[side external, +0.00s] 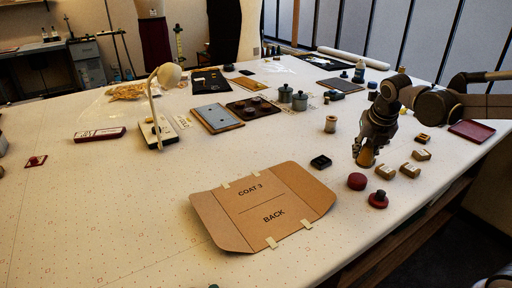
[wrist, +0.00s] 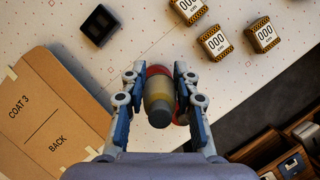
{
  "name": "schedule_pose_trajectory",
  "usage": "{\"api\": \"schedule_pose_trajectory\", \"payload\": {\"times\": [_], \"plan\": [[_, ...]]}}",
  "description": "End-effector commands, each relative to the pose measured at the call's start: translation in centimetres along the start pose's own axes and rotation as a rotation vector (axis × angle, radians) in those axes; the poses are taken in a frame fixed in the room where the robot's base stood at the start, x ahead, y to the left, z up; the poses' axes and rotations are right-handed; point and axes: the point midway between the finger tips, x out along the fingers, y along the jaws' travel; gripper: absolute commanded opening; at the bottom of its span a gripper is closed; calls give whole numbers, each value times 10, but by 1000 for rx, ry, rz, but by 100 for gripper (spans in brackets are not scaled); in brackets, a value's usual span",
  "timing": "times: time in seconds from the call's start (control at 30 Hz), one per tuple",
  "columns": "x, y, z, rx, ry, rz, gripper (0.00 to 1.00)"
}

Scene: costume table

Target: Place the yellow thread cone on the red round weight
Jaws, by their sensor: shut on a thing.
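My gripper (side external: 366,150) is shut on the yellow thread cone (side external: 366,158), which hangs below its fingers. In the wrist view the cone (wrist: 158,88) sits between my two fingers, its dark narrow end facing the camera. The red round weight (side external: 357,181) lies on the table below and slightly left of the cone in the side view, with a visible gap between them. In the wrist view the red weight (wrist: 157,69) is mostly hidden behind the cone, showing only an edge.
A dark red piece with a black knob (side external: 378,199) stands close right of the weight. Several small tan blocks (side external: 385,171) lie to the right. A black square dish (side external: 320,162) and a brown folder (side external: 262,207) lie left. A thread spool (side external: 330,124) stands farther back.

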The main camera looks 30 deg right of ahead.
Motion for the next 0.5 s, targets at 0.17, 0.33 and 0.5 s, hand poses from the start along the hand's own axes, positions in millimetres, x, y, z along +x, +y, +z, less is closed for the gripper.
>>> {"api": "schedule_pose_trajectory", "payload": {"times": [0.17, 0.33, 0.5], "plan": [[8, 5, -3, 0, 0, -1, 1], [27, 4, -11, 1, -1, -1, 1], [38, 4, -16, 1, -2, -1, 1]]}}
